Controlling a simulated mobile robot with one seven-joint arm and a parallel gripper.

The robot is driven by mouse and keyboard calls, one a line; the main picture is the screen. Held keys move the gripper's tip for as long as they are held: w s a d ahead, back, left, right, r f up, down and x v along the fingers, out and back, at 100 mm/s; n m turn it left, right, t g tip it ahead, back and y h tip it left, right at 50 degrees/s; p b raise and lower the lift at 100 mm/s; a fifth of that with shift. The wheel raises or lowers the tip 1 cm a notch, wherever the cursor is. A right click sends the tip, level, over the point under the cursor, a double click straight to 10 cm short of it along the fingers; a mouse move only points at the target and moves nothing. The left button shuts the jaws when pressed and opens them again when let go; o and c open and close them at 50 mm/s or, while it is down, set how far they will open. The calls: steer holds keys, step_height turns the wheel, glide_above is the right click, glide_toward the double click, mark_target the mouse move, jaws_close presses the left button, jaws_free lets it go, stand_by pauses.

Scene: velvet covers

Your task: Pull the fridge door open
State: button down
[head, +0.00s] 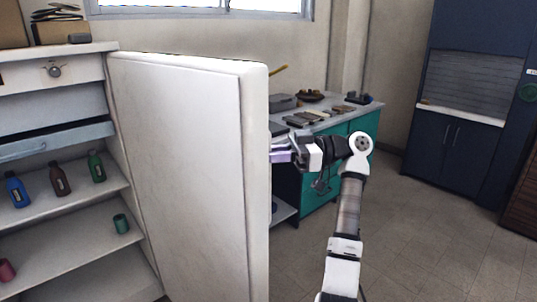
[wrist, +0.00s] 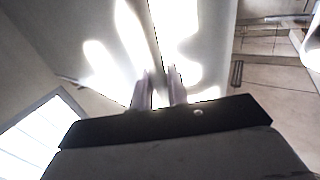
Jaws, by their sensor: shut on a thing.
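The white fridge door (head: 190,160) stands swung open in the head view, its inner face toward me and its free edge on the right. The fridge's inside is exposed to the left. My gripper (head: 276,150) is at that free edge, coming from the right, with its fingertips partly hidden behind the door. In the wrist view the door (wrist: 190,35) is a glaring white surface, and my gripper (wrist: 160,92) is shut on part of it between the two fingers. Whether that part is a handle or the edge I cannot tell.
Fridge shelves (head: 75,190) hold several small bottles and cups. Behind the door is a teal bench (head: 325,190) with small items on top. A dark blue cabinet (head: 450,150) stands at the back right. The tiled floor (head: 430,250) at the right is clear.

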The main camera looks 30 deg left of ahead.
steer(key=shift+a, duration=0.2)
steer(key=c, duration=1.4)
jaws_free()
steer(key=shift+a+f, duration=0.1)
steer(key=shift+a, duration=0.05)
steer(key=shift+c, duration=0.2)
steer(key=shift+d, duration=0.2)
steer(key=b+v, duration=0.2)
steer(key=v, duration=1.1)
steer(key=shift+w+d, duration=0.25)
